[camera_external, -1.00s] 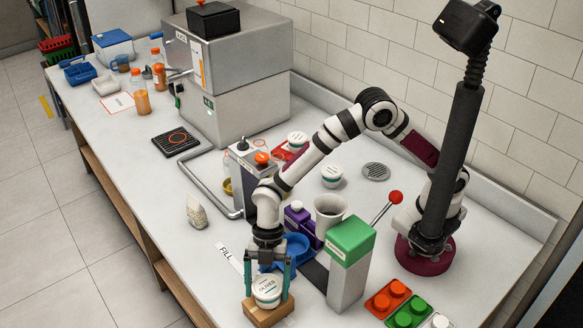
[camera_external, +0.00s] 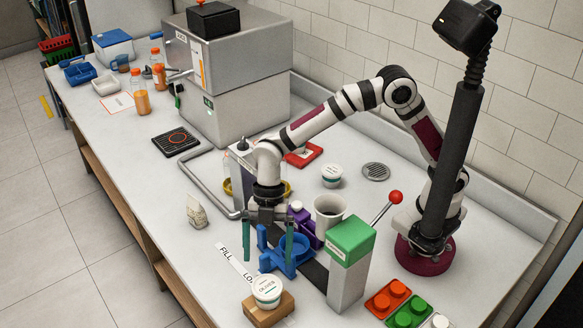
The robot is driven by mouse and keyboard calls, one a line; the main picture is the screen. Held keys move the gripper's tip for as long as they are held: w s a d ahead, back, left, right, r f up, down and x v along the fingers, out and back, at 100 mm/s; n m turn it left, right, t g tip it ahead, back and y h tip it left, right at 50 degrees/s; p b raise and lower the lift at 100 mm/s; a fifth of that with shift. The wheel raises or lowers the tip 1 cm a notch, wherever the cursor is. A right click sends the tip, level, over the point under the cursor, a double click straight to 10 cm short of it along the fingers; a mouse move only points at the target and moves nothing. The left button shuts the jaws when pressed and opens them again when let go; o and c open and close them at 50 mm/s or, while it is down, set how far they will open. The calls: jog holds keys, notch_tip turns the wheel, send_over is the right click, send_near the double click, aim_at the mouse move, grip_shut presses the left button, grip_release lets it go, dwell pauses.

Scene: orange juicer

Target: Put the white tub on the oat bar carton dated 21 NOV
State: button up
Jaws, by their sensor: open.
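A white tub (camera_external: 267,289) with a lettered lid and a teal band sits upright on a small brown carton (camera_external: 269,312) at the counter's front edge. The carton's date is too small to read. My gripper (camera_external: 268,250) is open and empty, with its teal fingers above and behind the tub, clear of it. A second white tub (camera_external: 332,175) stands on the counter near the round drain.
A blue holder (camera_external: 290,258) lies just behind the gripper, beside a green-topped press (camera_external: 350,240) with a red-knobbed lever. A small pale bag (camera_external: 196,211) stands to the left. The counter's left front is mostly clear.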

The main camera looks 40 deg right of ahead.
jog(key=w+d+r+m+t, duration=0.1)
jog(key=w+d+r+m, duration=0.15)
jog(key=d+m, duration=0.4)
jog(key=w+d+r+m, duration=0.2)
jog(key=d+r+m, duration=0.15)
jog(key=d, duration=0.55)
jog(key=w+d+r+m+t, duration=0.1)
jog(key=w+d+r+m, duration=0.1)
jog(key=d+m, duration=0.5)
jog(key=s+d+f+m, duration=0.1)
jog(key=s+d+m, duration=0.4)
jog(key=d+m, duration=0.2)
jog(key=s+d+f+m+t+h, duration=0.1)
jog(key=s+d+m, duration=0.3)
jog(key=d+m, duration=0.4)
jog(key=shift+s+d+f+m, duration=0.3)
jog(key=shift+s+d+f, duration=0.1)
jog(key=shift+d, duration=0.35)
